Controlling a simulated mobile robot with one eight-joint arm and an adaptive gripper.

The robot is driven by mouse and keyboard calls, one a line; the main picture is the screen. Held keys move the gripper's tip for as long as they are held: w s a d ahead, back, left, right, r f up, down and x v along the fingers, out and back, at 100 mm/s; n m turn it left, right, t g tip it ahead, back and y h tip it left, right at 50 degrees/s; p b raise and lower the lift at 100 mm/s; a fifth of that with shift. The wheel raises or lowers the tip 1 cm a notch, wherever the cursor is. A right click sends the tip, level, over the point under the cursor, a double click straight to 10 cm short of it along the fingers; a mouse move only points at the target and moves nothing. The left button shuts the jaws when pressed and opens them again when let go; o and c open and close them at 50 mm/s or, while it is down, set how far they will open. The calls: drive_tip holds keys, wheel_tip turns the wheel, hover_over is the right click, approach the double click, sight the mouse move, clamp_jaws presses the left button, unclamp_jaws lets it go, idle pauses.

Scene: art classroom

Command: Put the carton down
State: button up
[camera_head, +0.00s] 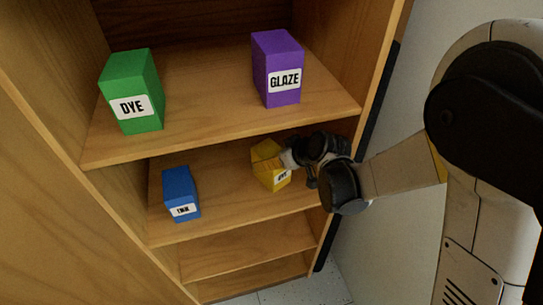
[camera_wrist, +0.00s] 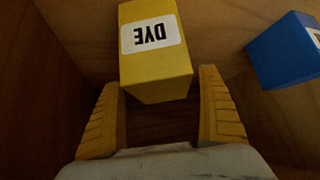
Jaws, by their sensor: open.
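A yellow carton (camera_head: 268,158) labelled DYE stands on the second shelf (camera_head: 222,205) of the wooden cabinet, near its right side. My gripper (camera_head: 290,157) is beside the carton in the head view and partly covers it. In the wrist view the yellow carton (camera_wrist: 160,82) lies just ahead of my gripper (camera_wrist: 165,105). The two fingers are spread apart, with the carton's near end around the gap between their tips. I cannot tell whether a finger touches it. The carton's label appears upside down in the wrist view.
A blue carton (camera_head: 181,190) stands on the same shelf to the left; it also shows in the wrist view (camera_wrist: 285,52). A green DYE carton (camera_head: 130,88) and a purple GLAZE carton (camera_head: 277,75) stand on the shelf above. Shelf between yellow and blue is clear.

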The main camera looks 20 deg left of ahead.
drive_tip(key=p+v, duration=0.2)
drive_tip(key=v, duration=0.8)
drive_tip(key=shift+p, duration=0.4)
drive_tip(key=shift+s, duration=0.1)
